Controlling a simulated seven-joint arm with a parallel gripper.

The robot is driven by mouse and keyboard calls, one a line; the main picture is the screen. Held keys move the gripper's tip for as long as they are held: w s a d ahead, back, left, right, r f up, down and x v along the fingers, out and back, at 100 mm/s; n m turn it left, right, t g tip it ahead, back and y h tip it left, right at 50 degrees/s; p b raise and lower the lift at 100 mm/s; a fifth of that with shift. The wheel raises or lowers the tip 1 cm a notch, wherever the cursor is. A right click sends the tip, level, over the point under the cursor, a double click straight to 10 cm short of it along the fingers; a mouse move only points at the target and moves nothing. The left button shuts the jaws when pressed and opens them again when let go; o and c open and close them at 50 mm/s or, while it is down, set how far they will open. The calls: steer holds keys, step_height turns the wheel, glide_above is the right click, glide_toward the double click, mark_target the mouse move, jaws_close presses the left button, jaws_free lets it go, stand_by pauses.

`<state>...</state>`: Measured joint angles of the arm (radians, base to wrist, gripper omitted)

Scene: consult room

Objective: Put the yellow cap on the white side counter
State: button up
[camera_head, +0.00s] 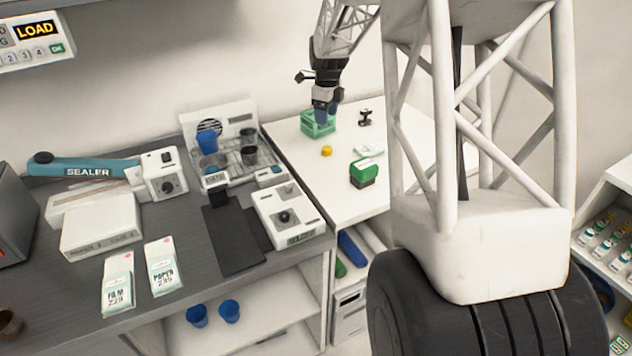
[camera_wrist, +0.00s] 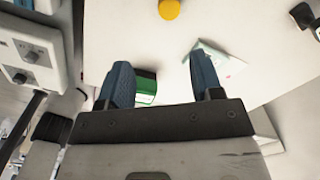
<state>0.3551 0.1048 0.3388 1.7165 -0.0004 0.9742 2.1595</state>
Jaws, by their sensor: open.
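The yellow cap (camera_head: 326,151) lies on the white side counter (camera_head: 300,187), in front of a green basket. In the wrist view the yellow cap (camera_wrist: 169,9) is at the top edge, beyond my fingertips and partly cut off by the frame. The white counter (camera_wrist: 140,38) fills the middle of that view. My gripper (camera_head: 327,113) is above the counter, near the green basket. In the wrist view my gripper (camera_wrist: 163,80) has its two blue fingers spread wide with nothing held between them.
A green basket (camera_head: 318,124) stands behind the cap. A green block-like stamp (camera_head: 364,172), a paper packet (camera_head: 369,150) and a small black item (camera_head: 365,117) are also on the counter. A dark worktop (camera_head: 190,290) with a sealer (camera_head: 100,170) adjoins at left.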

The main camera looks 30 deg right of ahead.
steer(key=s+a+r+n+t, duration=0.1)
steer(key=s+a+r+n, duration=0.4)
steer(key=s+a+n, duration=0.35)
steer(key=s+a+r+n, duration=0.55)
steer(key=s+a, duration=0.35)
steer(key=s, duration=0.3)
steer(key=s+a+f+n, duration=0.1)
steer(key=s+a+n, duration=0.3)
steer(key=s+n, duration=0.3)
steer(key=s+a+f+n+t, duration=0.1)
steer(key=s+a+n, duration=0.4)
steer(key=s, duration=1)
steer(key=n, duration=0.2)
steer(key=shift+s+f+n+t, duration=0.2)
steer(key=shift+f+n+t, duration=0.1)
steer(key=shift+f, duration=0.05)
